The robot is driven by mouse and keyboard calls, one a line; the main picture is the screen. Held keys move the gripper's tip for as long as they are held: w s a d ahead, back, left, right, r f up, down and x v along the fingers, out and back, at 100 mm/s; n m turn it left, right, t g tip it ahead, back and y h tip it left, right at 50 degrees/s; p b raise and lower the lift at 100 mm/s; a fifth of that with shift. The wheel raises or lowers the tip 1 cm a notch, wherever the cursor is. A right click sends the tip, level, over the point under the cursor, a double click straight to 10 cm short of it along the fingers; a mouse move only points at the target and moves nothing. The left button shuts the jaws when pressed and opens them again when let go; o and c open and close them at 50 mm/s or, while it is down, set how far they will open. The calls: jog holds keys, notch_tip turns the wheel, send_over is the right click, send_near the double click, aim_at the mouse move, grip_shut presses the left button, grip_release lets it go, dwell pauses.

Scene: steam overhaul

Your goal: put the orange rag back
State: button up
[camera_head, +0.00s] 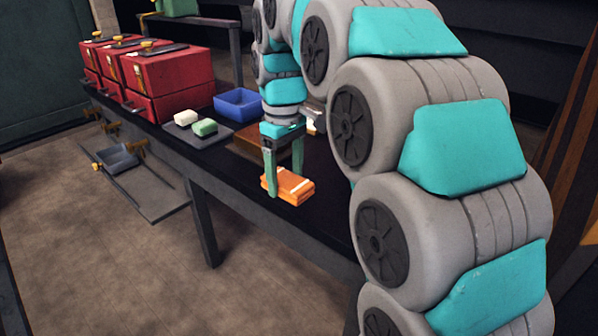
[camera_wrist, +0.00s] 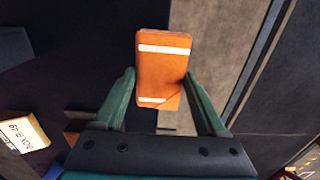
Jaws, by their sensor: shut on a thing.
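The orange rag (camera_head: 291,186) is a folded block with white stripes, at the near part of the dark bench top. My gripper (camera_head: 284,180) reaches down from above, with its green fingers on either side of the rag. In the wrist view the rag (camera_wrist: 163,75) lies between the two fingertips (camera_wrist: 160,85), and my gripper is shut on it. The head view does not clearly show whether the rag's underside touches the bench top.
Behind my gripper on the bench (camera_head: 318,215) is a brown box-like thing (camera_head: 246,147).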

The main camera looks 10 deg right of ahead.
aim_at(299, 175)
jog(key=w+d, duration=0.2)
jog(key=w, duration=0.1)
jog(key=w+d, duration=0.1)
jog(key=w, duration=0.1)
jog(key=shift+w+d+f, duration=0.1)
jog(key=shift+d+f, duration=0.1)
jog(key=shift+d, duration=0.15)
jog(key=shift+w+d+f, duration=0.15)
jog(key=shift+w+d, duration=0.05)
jog(key=shift+w, duration=0.05)
jog(key=shift+f+p, duration=0.35)
jog(key=shift+f, duration=1.3)
jog(key=shift+f, duration=0.1)
jog(key=shift+f, duration=0.15)
jog(key=o, duration=1.2)
jog(key=shift+o, duration=0.2)
notch_tip(299, 175, up, 13)
jog(key=p, duration=0.1)
jog(key=shift+f+p, duration=0.2)
jog(key=shift+p, duration=0.2)
